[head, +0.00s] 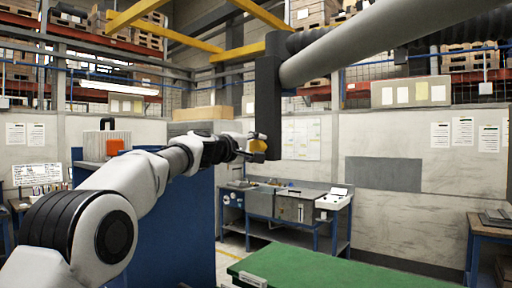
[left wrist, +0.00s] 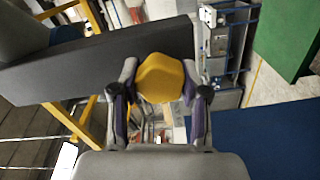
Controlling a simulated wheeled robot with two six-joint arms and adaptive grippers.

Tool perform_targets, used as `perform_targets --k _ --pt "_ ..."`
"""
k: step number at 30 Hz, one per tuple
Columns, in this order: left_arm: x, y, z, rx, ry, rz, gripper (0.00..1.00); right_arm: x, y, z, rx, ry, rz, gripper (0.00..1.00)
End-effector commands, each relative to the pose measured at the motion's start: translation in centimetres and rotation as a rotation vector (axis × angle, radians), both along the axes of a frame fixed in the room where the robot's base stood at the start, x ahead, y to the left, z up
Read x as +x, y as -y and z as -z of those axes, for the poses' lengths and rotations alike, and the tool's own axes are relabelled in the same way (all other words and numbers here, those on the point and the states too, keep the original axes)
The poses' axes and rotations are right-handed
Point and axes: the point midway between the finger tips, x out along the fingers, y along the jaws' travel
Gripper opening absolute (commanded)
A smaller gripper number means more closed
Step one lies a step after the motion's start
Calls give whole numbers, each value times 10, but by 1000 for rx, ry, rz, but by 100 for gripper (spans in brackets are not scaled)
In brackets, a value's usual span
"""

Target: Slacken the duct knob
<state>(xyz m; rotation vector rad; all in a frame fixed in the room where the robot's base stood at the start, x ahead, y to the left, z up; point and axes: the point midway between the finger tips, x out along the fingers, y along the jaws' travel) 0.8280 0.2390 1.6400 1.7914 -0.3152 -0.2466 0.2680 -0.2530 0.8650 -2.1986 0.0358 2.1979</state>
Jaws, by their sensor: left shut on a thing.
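The duct knob is a yellow, rounded block. In the head view the knob (head: 257,146) sits at the lower end of the dark upright bracket (head: 267,95) of the grey duct (head: 360,45). My left gripper (head: 250,149) reaches it from the left. In the left wrist view the yellow knob (left wrist: 161,78) lies between the two fingers of my left gripper (left wrist: 160,90), which are shut on it from both sides. The dark bracket (left wrist: 80,68) runs behind it. My right gripper is in neither view.
A green bench top (head: 310,270) is at the lower right. A blue cabinet (head: 180,215) stands below my left arm. A workbench (head: 290,205) with small items is against the back wall. The duct spans the upper right.

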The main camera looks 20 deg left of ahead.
Motion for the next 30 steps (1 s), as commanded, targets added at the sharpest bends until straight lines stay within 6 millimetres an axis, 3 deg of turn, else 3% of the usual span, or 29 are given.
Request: perform_targets --k 15,16,18,30 --pt "0 0 0 -24 -9 0 10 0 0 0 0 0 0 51" --pt "0 0 0 -24 -9 0 48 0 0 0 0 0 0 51" --pt "0 0 0 -24 -9 0 71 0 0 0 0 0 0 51" --pt "-4 -2 -1 -23 -9 1 71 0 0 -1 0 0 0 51"
